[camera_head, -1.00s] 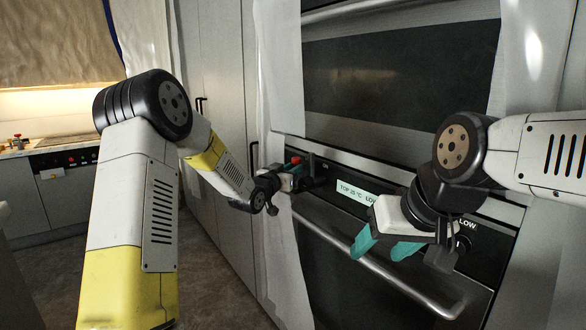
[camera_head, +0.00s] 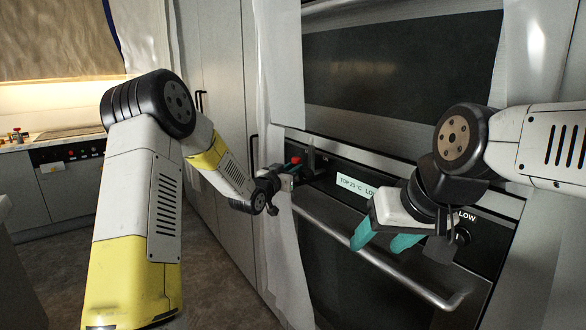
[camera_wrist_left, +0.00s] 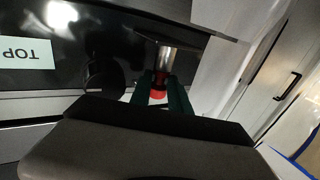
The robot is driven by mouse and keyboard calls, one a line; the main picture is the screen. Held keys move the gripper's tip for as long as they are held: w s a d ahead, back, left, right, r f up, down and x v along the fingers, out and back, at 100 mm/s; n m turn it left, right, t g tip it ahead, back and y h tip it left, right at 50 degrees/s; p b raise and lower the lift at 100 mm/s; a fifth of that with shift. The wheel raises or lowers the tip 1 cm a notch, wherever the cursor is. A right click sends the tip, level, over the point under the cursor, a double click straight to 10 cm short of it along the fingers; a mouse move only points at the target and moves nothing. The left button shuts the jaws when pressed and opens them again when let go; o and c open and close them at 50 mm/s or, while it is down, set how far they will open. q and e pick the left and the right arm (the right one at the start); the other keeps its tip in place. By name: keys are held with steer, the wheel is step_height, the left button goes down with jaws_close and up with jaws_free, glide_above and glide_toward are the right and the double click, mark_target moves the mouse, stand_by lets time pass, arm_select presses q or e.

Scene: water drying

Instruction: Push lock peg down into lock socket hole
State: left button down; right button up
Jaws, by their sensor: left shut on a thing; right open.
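The lock peg has a red end (camera_head: 296,160) and shows at my left gripper (camera_head: 298,169) beside the oven's control panel. In the left wrist view its red end (camera_wrist_left: 158,94) and metal shaft (camera_wrist_left: 166,60) lie between the green fingers of my left gripper (camera_wrist_left: 160,88), which is shut on it. A dark upright bracket (camera_head: 312,160) stands at the panel next to the peg; it may be the lock socket. The hole is not visible, and I cannot tell whether the peg is in it. My right gripper (camera_head: 382,241) is open and empty in front of the panel.
A long handle (camera_head: 380,262) crosses the oven door below. Pale curtain-like sheets (camera_head: 278,70) hang beside the oven. A counter (camera_head: 60,140) stands far left.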

arm_select(q)
steer(key=c, duration=1.1)
jaws_free()
steer(key=shift+c, duration=0.2)
steer(key=shift+s, duration=0.1)
steer(key=v, duration=0.7)
steer(key=shift+s+a, duration=0.25)
steer(key=s+a+r+n+g+y, duration=0.1)
steer(key=s+a+r+g+y, duration=0.2)
steer(key=s, duration=0.4)
steer(key=s+a+r+n+g+y, duration=0.1)
steer(key=s+a+r+n+y, duration=0.15)
steer(key=s+a, duration=0.35)
steer(key=s+f+n+g, duration=0.1)
steer(key=s+g, duration=0.4)
steer(key=s, duration=2)
steer(key=shift+a+f+g, duration=0.15)
steer(key=shift+f+g, duration=0.1)
steer(key=shift+g, duration=0.15)
